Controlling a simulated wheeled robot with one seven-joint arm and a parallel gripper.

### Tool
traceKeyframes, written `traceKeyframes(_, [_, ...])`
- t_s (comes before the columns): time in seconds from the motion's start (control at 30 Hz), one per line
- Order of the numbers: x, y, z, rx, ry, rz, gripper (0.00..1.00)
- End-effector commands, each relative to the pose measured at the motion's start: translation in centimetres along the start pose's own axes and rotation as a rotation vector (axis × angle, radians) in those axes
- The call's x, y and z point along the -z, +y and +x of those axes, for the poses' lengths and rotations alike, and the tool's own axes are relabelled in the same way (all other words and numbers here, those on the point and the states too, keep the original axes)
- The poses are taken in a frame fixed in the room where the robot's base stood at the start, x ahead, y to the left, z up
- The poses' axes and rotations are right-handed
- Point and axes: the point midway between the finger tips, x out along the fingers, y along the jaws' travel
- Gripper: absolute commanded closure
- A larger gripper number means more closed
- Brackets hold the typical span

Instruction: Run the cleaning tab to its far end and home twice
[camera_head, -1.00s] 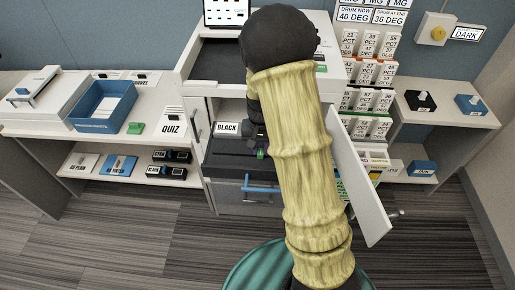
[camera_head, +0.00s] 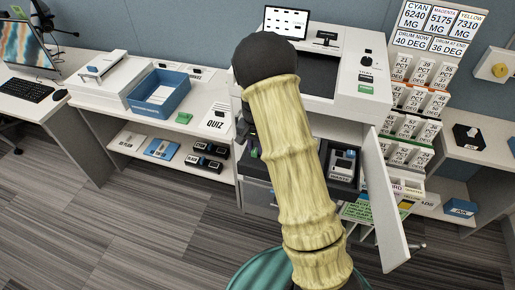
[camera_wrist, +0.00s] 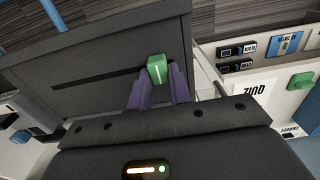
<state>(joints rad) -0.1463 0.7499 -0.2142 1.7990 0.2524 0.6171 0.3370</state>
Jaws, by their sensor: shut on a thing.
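The cleaning tab (camera_wrist: 157,68) is a small green block with a white line. In the wrist view it stands at the right end of a dark slot (camera_wrist: 88,88) in a black panel (camera_wrist: 85,50). My gripper (camera_wrist: 158,78) is shut on it with purple fingers on either side. In the head view my arm hides most of the gripper; a bit of green (camera_head: 255,153) shows at its left edge, inside the open front of the white machine (camera_head: 350,85). The slot is hidden there.
The machine's open door (camera_head: 386,205) sticks out to the right of my arm. A blue tray (camera_head: 160,108) and a green block (camera_head: 183,118) rest on the left bench. A rack of number cards (camera_head: 415,98) stands at the right.

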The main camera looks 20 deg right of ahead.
Motion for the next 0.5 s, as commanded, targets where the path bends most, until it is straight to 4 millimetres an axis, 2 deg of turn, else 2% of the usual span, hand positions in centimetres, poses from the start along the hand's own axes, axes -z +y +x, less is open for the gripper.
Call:
traceKeyframes(0.47, [0.12, -0.61, -0.05, 0.002, 0.001, 0.002, 1.00])
traceKeyframes(0.5, [0.08, -0.67, -0.04, 0.002, 0.001, 0.001, 0.78])
